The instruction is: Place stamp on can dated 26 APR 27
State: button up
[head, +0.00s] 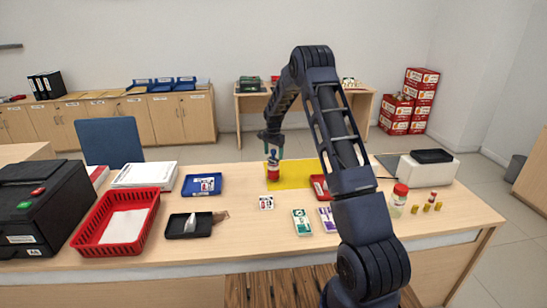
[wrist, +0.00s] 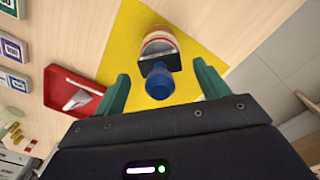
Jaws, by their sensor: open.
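A red and pale can (head: 273,174) stands on a yellow mat (head: 294,177) in the middle of the counter; it also shows in the wrist view (wrist: 159,37). A stamp with a blue handle (wrist: 159,84) and a dark base is at the can's top in the wrist view, seemingly resting on it. My gripper (wrist: 160,73) is open, with its green fingers on either side of the stamp and visible gaps to both sides. In the head view my gripper (head: 272,146) is above the can and mostly hides the stamp. The date on the can is not readable.
A small red tray (head: 319,188) lies at the mat's right edge, partly behind my arm. A blue tray (head: 202,185), black tray (head: 190,225) and red basket (head: 117,222) are left. A red-lidded jar (head: 398,200) stands right. Small cards lie in front of the mat.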

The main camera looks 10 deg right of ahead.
notch_tip(320, 180, up, 10)
jog(key=s+d+r+n+t, duration=0.15)
jog(key=s+d+r, duration=0.25)
jog(key=s+r, duration=0.8)
jog(key=s+d+r+n+t, duration=0.1)
jog(key=s+d+r+n, duration=0.3)
jog(key=s+r, duration=0.8)
jog(key=s+d+f+n+t, duration=0.1)
jog(key=s+d+f, duration=0.1)
jog(key=s, duration=1.4)
jog(key=s+d+f+n+t, duration=0.1)
jog(key=s+d+f+n, duration=0.1)
jog(key=s, duration=1.4)
jog(key=shift+d, duration=0.45)
jog(key=shift+o, duration=0.3)
jog(key=shift+n, duration=0.25)
